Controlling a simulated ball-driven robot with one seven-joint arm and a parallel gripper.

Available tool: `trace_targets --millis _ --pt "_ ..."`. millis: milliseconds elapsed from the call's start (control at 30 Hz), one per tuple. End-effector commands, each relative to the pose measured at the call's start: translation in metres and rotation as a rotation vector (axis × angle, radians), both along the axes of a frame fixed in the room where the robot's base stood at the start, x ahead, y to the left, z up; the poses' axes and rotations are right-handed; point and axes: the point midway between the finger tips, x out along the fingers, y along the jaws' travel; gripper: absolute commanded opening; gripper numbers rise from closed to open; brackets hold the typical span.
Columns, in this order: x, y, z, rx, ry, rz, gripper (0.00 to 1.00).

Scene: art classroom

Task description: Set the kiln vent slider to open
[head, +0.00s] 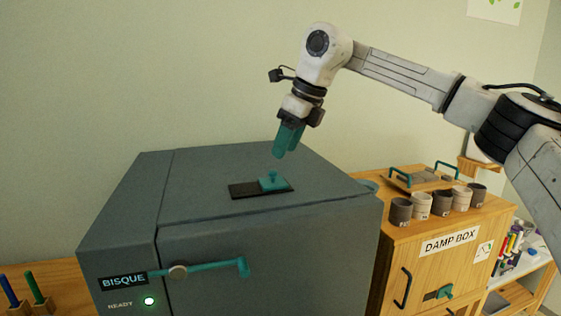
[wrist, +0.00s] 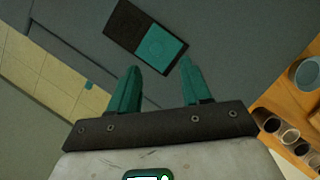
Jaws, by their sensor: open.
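The kiln (head: 270,250) is a large grey box with a flat top. Its vent (head: 243,192) is a dark strip on the top, with a teal slider plate and small knob (head: 272,180) covering the strip's right part. In the wrist view the dark strip (wrist: 125,22) shows at the slider's upper left, and the teal slider (wrist: 159,48) lies just beyond my fingertips. My gripper (head: 286,155) has teal fingers and points down above the slider, apart from it. In the wrist view my gripper (wrist: 162,68) is open, with nothing between its fingers.
A wooden damp box (head: 430,270) stands at the right with several cups (head: 400,211) and a teal-handled board (head: 424,180) on top. The kiln top around the vent is clear.

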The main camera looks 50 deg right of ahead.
Motion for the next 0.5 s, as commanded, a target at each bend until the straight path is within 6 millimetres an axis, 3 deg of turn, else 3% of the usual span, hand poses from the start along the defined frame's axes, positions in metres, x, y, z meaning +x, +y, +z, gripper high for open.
trace_targets --millis 200,500 --pt "-0.014 -0.004 0.033 -0.001 0.0 -0.001 0.48" --pt "-0.019 -0.005 0.047 0.001 0.001 -0.001 0.48"
